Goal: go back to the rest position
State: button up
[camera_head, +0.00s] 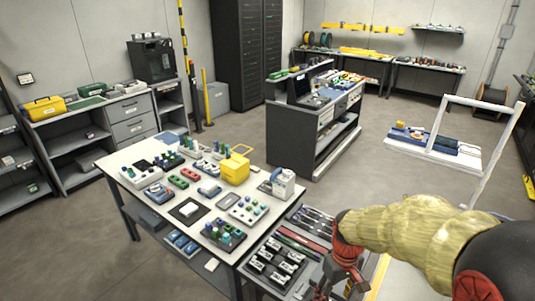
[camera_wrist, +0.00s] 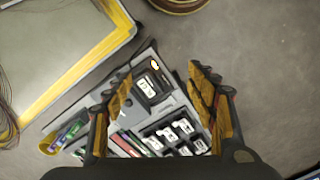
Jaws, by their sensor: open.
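My gripper (camera_head: 341,278) is in the lower right of the head view, on the end of my arm in its yellow sleeve. It is beside the right end of the white work table (camera_head: 262,232). In the wrist view my gripper (camera_wrist: 162,84) has its two fingers spread apart with nothing between them. Beyond the fingers lies a grey tray (camera_wrist: 125,102) holding several black-and-white pieces. The same tray (camera_head: 303,258) shows in the head view, to the left of my gripper and apart from it.
A white-framed stand (camera_head: 432,160) is at right. A yellow-edged panel (camera_wrist: 60,50) lies left in the wrist view. The floor between benches is clear.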

jog(key=s+r+m+t, duration=0.2)
jog(key=s+r+t, duration=0.1)
jog(key=s+r, duration=0.4)
jog(key=s+r+m+t, duration=0.2)
jog(key=s+r, duration=0.5)
jog(key=r, duration=0.5)
jog(key=shift+r+t, duration=0.4)
jog(key=shift+t, duration=0.2)
jog(key=shift+s, duration=0.15)
jog(key=shift+c, duration=1.2)
